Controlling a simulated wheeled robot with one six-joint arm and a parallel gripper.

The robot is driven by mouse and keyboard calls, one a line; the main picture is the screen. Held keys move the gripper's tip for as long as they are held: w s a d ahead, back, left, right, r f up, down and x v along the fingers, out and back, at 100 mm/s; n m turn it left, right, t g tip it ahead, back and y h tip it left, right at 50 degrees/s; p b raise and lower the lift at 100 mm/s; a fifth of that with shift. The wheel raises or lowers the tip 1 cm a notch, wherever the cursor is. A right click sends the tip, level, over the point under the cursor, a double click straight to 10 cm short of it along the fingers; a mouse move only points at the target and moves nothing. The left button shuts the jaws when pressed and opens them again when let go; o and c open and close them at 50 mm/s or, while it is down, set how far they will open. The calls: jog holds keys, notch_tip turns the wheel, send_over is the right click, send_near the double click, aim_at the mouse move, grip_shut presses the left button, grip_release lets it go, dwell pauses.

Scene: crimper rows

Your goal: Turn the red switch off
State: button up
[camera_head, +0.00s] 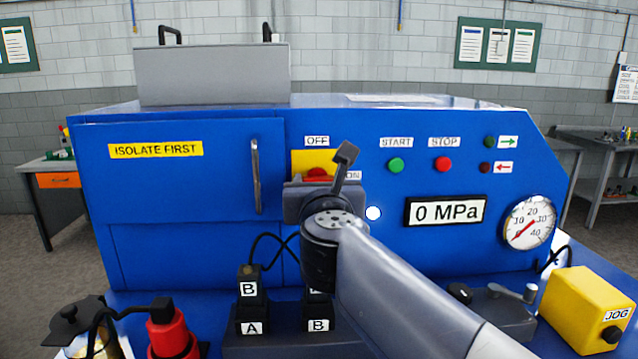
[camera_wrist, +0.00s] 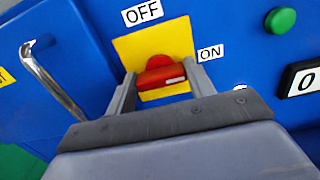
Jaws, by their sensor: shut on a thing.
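The red switch (camera_head: 316,174) sits on a yellow plate (camera_head: 300,160) on the blue machine front, mostly hidden behind my arm in the head view. In the wrist view the red switch (camera_wrist: 162,76) shows in the middle of its yellow plate (camera_wrist: 128,50), with its handle lying across the picture. The OFF label (camera_wrist: 142,12) is above it and the ON label (camera_wrist: 210,53) is to its right. My gripper (camera_wrist: 160,80) is shut on the red switch, with one finger at each end of the handle.
A cabinet door handle (camera_head: 255,176) stands out left of the switch. Green START (camera_head: 396,165) and red STOP (camera_head: 442,164) buttons are to the right, above a 0 MPa display (camera_head: 446,211). Black blocks, a red bottle-like part (camera_head: 170,334) and a yellow JOG box (camera_head: 588,309) stand in front.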

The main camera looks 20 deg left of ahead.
jog(key=shift+n+p, duration=0.3)
jog(key=shift+n, duration=0.1)
jog(key=shift+s+a+f+n+p, duration=0.1)
jog(key=shift+n+p, duration=2.1)
jog(key=shift+n, duration=2.05)
jog(key=shift+a+f+n+p, duration=0.1)
jog(key=shift+n+p, duration=2.05)
jog(key=shift+n, duration=2.1)
jog(key=o, duration=1)
jog(key=shift+s+d, duration=0.1)
